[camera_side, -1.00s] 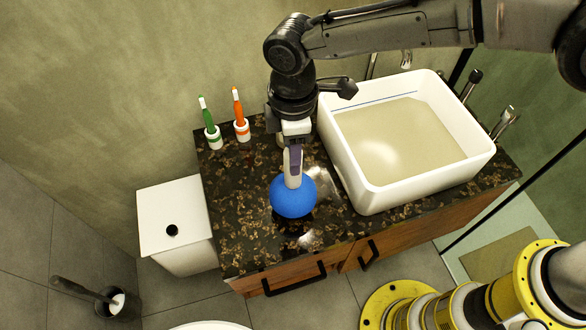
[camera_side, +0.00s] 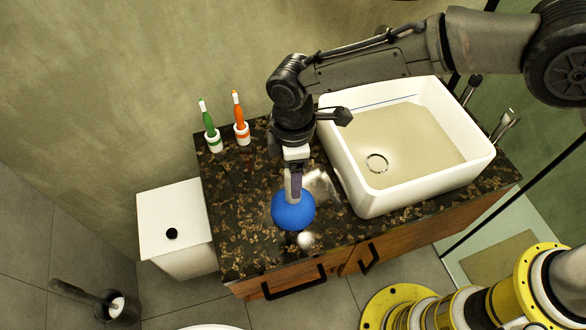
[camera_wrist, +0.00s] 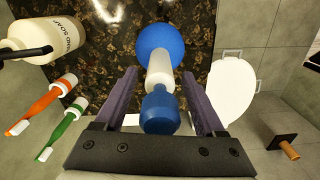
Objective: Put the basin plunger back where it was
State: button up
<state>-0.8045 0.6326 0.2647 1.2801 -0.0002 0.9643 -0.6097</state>
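The basin plunger has a blue rounded head (camera_side: 293,211) and stands upright on the dark stone counter (camera_side: 238,225), left of the white basin (camera_side: 358,190). In the wrist view its white shaft (camera_wrist: 159,68) and blue handle end (camera_wrist: 160,110) run between the two purple fingers. My gripper (camera_wrist: 160,76) is around the handle, with a visible gap on both sides, so it looks open. In the side view my gripper (camera_side: 293,185) hides most of the handle. A drain ring (camera_side: 377,163) shows in the basin floor.
Green (camera_side: 211,138) and orange (camera_side: 240,130) toothbrushes stand in holders at the counter's back left. A soap bottle (camera_wrist: 35,35) shows in the wrist view. A white bin (camera_side: 175,228) and a toilet brush holder (camera_side: 117,304) stand on the floor left. The counter's front left is clear.

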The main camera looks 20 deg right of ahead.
notch_tip(320, 180, up, 12)
jog(key=shift+f, duration=0.15)
jog(key=shift+r, duration=0.35)
dwell(0.3)
jog(key=shift+d+r, duration=0.15)
jog(key=s+d+r+m+t, duration=0.1)
jog(key=d+r+m, duration=0.1)
jog(key=d+r, duration=0.35)
jog(key=s+d+r+m+t+y, duration=0.1)
jog(key=d+r+m, duration=0.15)
jog(key=d, duration=0.65)
jog(key=s+d+r+m, duration=0.1)
jog(key=d+r+m, duration=0.2)
jog(key=d, duration=0.4)
jog(key=s+d+f+m+t, duration=0.1)
jog(key=s+d+m, duration=0.3)
jog(key=s+d, duration=0.4)
jog(key=s+d+f+m+t+h, duration=0.1)
jog(key=s+d+f+m+t, duration=0.1)
jog(key=s+d, duration=0.6)
jog(key=s+f+m, duration=0.1)
jog(key=m, duration=0.1)
jog(key=shift+f+m+t, duration=0.25)
jog(key=shift+m+t, duration=0.05)
jog(key=shift+m, duration=0.05)
